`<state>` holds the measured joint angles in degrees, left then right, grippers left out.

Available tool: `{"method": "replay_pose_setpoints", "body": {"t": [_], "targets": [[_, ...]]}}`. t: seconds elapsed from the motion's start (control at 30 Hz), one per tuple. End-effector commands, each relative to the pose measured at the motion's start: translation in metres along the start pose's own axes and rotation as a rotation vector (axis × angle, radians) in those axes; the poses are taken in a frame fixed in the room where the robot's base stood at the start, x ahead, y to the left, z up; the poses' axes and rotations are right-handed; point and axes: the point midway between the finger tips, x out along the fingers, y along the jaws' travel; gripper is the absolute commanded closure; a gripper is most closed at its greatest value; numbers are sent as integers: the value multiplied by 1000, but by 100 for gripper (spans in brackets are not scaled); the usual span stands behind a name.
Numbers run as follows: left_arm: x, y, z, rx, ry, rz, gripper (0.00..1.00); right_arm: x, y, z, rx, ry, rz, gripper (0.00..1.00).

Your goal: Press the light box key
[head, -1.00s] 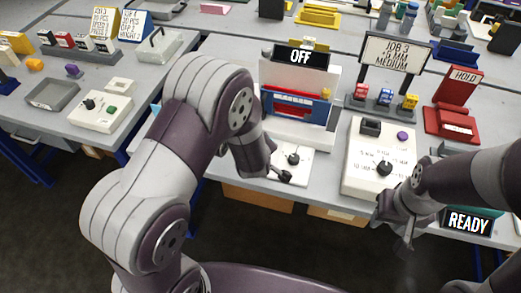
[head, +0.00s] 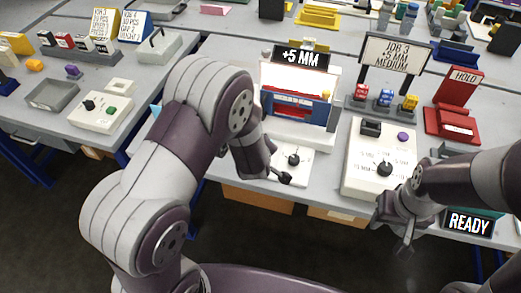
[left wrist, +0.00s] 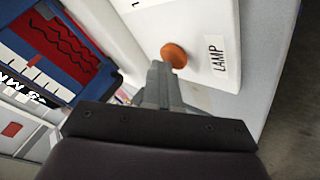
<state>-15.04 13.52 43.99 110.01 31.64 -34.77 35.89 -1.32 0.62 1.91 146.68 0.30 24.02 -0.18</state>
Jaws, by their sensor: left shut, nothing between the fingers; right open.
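The light box (head: 294,80) stands at the back centre, its panel glowing white behind a blue and red piece. The display (head: 301,57) on top reads "+5 MM". In the left wrist view the round orange key (left wrist: 174,55) sits on a white panel beside the label "LAMP". My left gripper (head: 284,178) is shut and empty at the front of the light box's white base. In the left wrist view its fingertips (left wrist: 160,70) are right at the key; I cannot tell if they touch. The key is hidden in the head view. My right gripper (head: 404,245) is open and empty.
A black knob (head: 293,159) stands on the base close to my left gripper. A white control box (head: 352,180) with a knob and purple button is to the right. A red "HOLD" stand (head: 455,115) and a "READY" sign (head: 468,223) are farther right.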

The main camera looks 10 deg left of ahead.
Motion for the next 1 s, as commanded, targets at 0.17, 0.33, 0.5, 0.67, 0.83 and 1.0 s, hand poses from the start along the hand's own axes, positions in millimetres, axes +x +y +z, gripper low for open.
{"method": "replay_pose_setpoints", "body": {"t": [0.17, 0.33, 0.5, 0.67, 0.83, 1.0], "targets": [[-2, 1, -1, 0, -1, -2, 100, -2, 0, 0, 0, 0, 0, 57], [-5, 3, -4, 0, 0, -1, 100, -6, 0, -1, 0, 0, 0, 57], [-20, 15, -15, 0, 0, 0, 100, -26, 0, -3, 0, 0, 0, 57], [-36, 26, -26, 0, 0, 1, 100, -46, 0, -6, 0, 0, 0, 57], [-46, 33, -33, 0, 0, 0, 100, -58, 0, -7, 0, 0, 0, 57], [-44, 32, -32, 0, 0, 0, 100, -55, 0, -6, 0, 0, 0, 57]]}}
